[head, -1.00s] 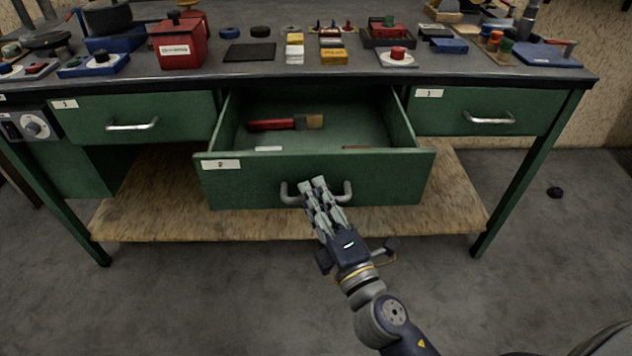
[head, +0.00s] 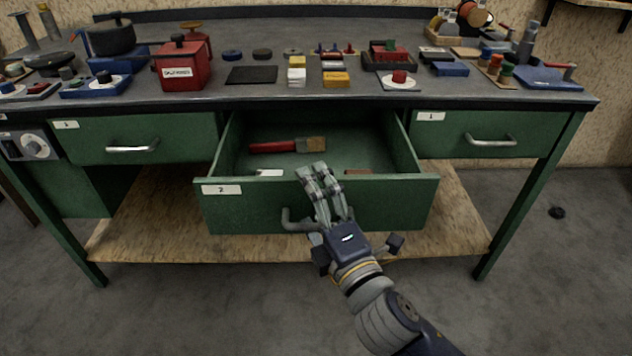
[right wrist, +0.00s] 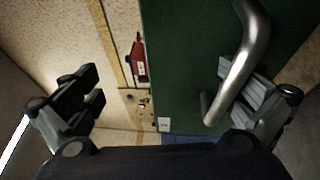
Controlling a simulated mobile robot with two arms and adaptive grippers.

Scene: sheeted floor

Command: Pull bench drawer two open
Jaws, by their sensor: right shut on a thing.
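Drawer two (head: 385,205), green with a white label reading 2, stands pulled out from the middle of the bench. Its inside is visible from above. Its grey bar handle (head: 288,218) is partly hidden behind my right gripper (head: 313,174). My right gripper is shut on the handle, and its fingertips reach up to the drawer front's top edge in the head view. In the right wrist view the handle (right wrist: 252,45) lies against the right-hand finger of the gripper (right wrist: 160,88), and the other finger looks apart from it. My left gripper is not in view.
A red-handled brush (head: 285,146) lies inside the drawer. The worktop (head: 225,98) carries a red can (head: 180,65) and several small parts. A wooden shelf (head: 150,240) lies below. The floor in front is open.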

